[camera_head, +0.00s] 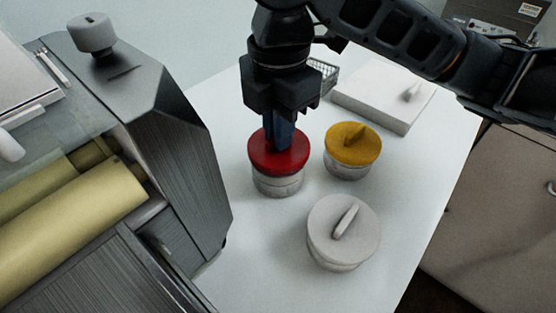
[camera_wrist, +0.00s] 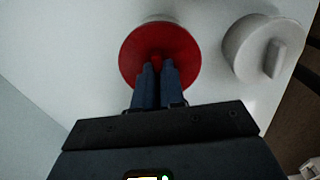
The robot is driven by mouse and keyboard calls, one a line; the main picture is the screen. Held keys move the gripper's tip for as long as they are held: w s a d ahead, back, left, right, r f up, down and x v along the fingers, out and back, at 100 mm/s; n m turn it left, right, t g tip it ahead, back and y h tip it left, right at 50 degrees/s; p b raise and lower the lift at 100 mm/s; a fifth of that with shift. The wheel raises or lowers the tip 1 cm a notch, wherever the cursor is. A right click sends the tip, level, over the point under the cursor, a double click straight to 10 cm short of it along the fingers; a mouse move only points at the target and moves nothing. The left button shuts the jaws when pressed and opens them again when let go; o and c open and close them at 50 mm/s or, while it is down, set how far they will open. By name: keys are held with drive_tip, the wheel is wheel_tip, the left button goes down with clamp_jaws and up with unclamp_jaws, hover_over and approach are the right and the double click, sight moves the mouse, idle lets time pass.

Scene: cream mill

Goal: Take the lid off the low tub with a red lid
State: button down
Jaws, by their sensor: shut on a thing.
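The low tub with a red lid (camera_head: 264,160) stands on the white table, its pale body (camera_head: 278,187) showing below the lid. My gripper (camera_head: 279,138) points straight down over the lid's middle, its blue fingers shut on the lid's raised grip, which they mostly hide. In the wrist view the round red lid (camera_wrist: 185,45) lies under my gripper (camera_wrist: 158,68), with the front of its red grip showing between the fingertips. The lid looks level and over the tub's body; I cannot tell whether there is a gap between them.
A yellow-lidded tub (camera_head: 366,148) stands close on the right. A grey-white lidded tub (camera_head: 325,222) stands in front, also in the wrist view (camera_wrist: 242,45). Behind are a white box (camera_head: 372,105) and a wire basket (camera_head: 327,76). A roller mill (camera_head: 165,150) borders the table's left.

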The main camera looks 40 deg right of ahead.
drive_tip(key=shift+r+p, duration=1.5)
drive_tip(key=shift+r, duration=0.05)
